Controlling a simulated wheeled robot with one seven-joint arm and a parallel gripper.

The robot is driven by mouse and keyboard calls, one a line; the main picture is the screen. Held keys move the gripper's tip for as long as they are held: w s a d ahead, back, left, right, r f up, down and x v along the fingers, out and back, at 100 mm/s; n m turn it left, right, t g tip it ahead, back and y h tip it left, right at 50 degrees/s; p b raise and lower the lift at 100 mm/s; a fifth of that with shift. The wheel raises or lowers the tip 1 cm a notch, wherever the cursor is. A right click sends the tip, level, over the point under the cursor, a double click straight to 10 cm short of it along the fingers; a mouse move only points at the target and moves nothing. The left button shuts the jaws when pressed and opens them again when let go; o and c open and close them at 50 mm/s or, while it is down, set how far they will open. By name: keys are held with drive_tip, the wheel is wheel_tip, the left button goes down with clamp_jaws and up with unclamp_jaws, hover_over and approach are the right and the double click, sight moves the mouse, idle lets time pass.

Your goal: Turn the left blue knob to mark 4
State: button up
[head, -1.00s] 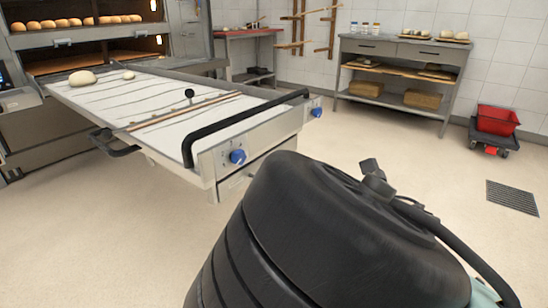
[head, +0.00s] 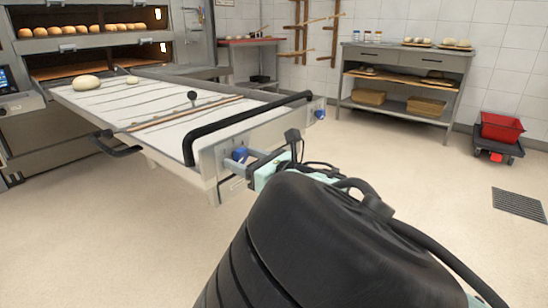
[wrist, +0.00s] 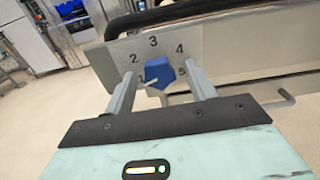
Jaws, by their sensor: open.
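The left blue knob (head: 240,154) sits on the end panel of the loader table. In the wrist view the blue knob (wrist: 158,70) is in the middle of a dial plate (wrist: 122,54) marked 1 to 5. A white line on the knob points down-left, towards about mark 1. My gripper (wrist: 160,74) is open, one finger on each side of the knob. I cannot tell whether the fingers touch it. In the head view my gripper (head: 250,165) is at the panel, partly covering the area beside the knob.
A second blue knob (head: 319,114) is on the panel's right end. A black handle bar (head: 240,123) runs above the panel. The loader table (head: 150,107) bears dough pieces. Floor on the right is clear up to the red bin (head: 499,127).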

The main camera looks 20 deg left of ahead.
drive_tip(key=shift+c, duration=0.4)
drive_tip(key=c, duration=0.9)
